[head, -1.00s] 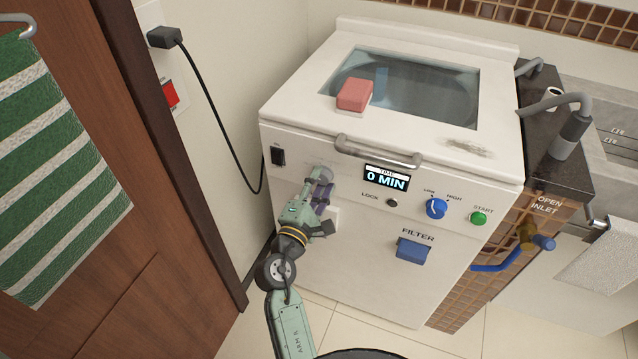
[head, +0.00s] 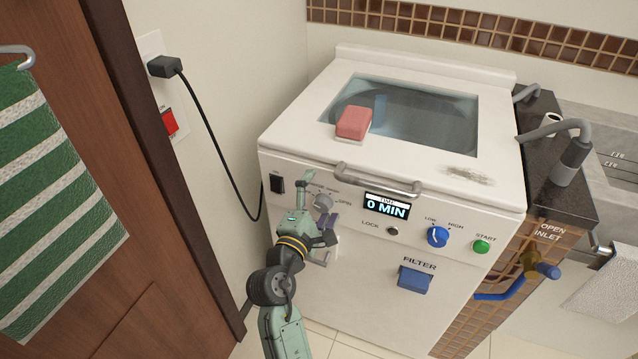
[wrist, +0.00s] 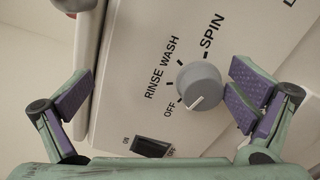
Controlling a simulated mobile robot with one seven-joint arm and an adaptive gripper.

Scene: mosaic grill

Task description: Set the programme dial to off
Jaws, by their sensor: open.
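The programme dial (wrist: 200,85) is a grey round knob on the white front panel, with OFF, RINSE, WASH and SPIN printed around it. Its white pointer line sits on the lower part of the knob and slants down-left, to the OFF side, seemingly a little below the OFF tick. The dial also shows in the head view (head: 323,201), partly behind the gripper. My gripper (wrist: 165,95) is open and empty, its purple-padded fingers spread wide. The dial lies between them, nearer the right finger, with no visible contact. The gripper also shows in the head view (head: 316,205).
A black rocker switch (wrist: 152,146) is below the dial in the wrist view. A lid handle (head: 378,180), time display (head: 387,206), lock button, blue speed knob (head: 437,237) and green start button (head: 481,247) are right of the gripper. A red sponge (head: 353,122) lies on top.

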